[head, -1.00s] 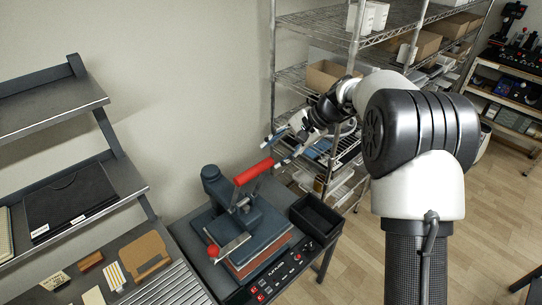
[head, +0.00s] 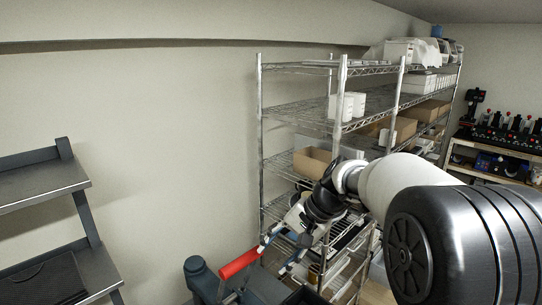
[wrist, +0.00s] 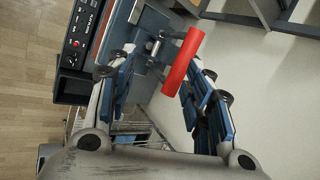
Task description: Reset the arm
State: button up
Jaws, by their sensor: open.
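My gripper (head: 274,258) is open and empty, at the end of my arm near the press. The mug press (head: 202,284) is at the bottom of the head view, mostly cut off by the frame edge. Its red handle (head: 240,263) points up toward my gripper. In the wrist view the red handle (wrist: 183,62) shows between the two blue-padded fingers of my gripper (wrist: 158,75), nearer the right one. I see no finger closed on it. I cannot tell whether the handle lies within the fingers or just beyond them.
A wire rack (head: 300,122) with boxes stands behind my arm. A dark shelf unit (head: 45,190) is at the left. In the wrist view, the press's control panel (wrist: 82,35) is at upper left. Bare wall lies between shelf and rack.

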jog(key=s+d+f+n+t+h+b, duration=0.1)
jog(key=s+d+f+b, duration=0.3)
jog(key=s, duration=0.6)
jog(key=s+d+f+n+t+h+b, duration=0.1)
jog(key=s+d+f+n+h+b, duration=0.2)
jog(key=s+f+b, duration=0.4)
jog(key=s+d+f+n+t+h+b, duration=0.1)
jog(key=s+d+f+b, duration=0.4)
jog(key=s, duration=0.9)
jog(key=shift+f+n+h+b, duration=0.55)
jog(key=shift+f+b, duration=0.2)
jog(key=shift+b, duration=0.2)
